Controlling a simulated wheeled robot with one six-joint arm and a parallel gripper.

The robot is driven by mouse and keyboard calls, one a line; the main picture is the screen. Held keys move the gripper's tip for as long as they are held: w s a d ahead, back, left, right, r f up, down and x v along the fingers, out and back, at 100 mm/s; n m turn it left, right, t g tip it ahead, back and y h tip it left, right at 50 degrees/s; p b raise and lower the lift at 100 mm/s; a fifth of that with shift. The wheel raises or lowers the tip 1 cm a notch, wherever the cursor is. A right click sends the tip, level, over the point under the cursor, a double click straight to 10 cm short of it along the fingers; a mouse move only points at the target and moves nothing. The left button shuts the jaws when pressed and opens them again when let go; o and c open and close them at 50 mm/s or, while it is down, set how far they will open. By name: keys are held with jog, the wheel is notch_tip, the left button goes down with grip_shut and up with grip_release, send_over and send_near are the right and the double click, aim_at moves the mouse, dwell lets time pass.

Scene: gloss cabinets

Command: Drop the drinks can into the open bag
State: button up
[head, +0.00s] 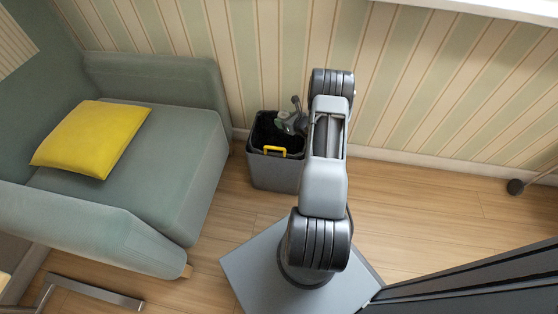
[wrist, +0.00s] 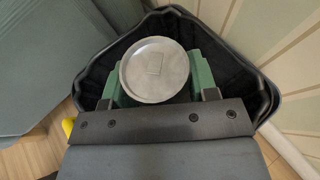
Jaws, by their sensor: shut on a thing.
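The drinks can shows its round silver end (wrist: 155,70) in the wrist view. My gripper (wrist: 158,82) is shut on it, with a green finger on each side. In the wrist view the can is over the open black bag (wrist: 243,72), whose wide mouth surrounds it. In the head view the bag (head: 262,130) is a grey container with a dark inside and a yellow handle, standing on the floor by the wall. My gripper (head: 285,122) is at its opening there, partly hidden by my arm. I cannot make out the can clearly in the head view.
A grey-green sofa (head: 165,150) with a yellow cushion (head: 92,137) stands left of the bag. The striped wall (head: 400,80) is close behind it.

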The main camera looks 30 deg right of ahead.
jog(key=shift+f, duration=0.3)
jog(key=o, duration=1)
jog(key=shift+c, duration=0.2)
jog(key=shift+s+r, duration=0.1)
jog(key=p+v, duration=0.3)
jog(key=v, duration=1)
jog(key=shift+s+d+r+p, duration=0.15)
jog(key=shift+s+r+p, duration=0.1)
jog(key=shift+p, duration=0.1)
